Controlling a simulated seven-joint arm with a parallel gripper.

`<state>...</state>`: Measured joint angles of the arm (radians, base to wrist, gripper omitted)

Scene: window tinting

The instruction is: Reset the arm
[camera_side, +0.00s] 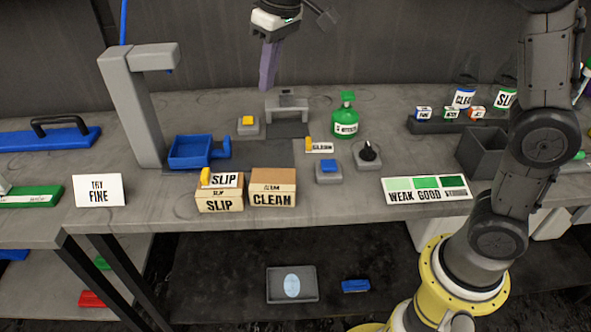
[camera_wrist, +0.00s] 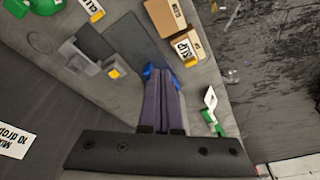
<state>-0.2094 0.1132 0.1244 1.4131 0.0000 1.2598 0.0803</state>
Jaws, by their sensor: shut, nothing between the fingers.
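My gripper (camera_side: 267,86) hangs high over the back of the grey bench in the side view, its long purple fingers pointing down. The fingers are shut together and hold nothing. In the wrist view the closed fingers (camera_wrist: 160,82) reach up from the bottom, and parts of something blue show on both sides of their tips. In the side view a blue tray with a handle (camera_side: 190,152) stands on the bench below and left of my gripper, well apart from it.
A grey post (camera_side: 130,100) with an overhanging arm stands left of my gripper. Boxes labelled SLIP (camera_side: 219,200) and CLEAN (camera_side: 272,198) sit at the bench's front edge. A green spray bottle (camera_side: 345,118) stands upright to the right. The air around my gripper is clear.

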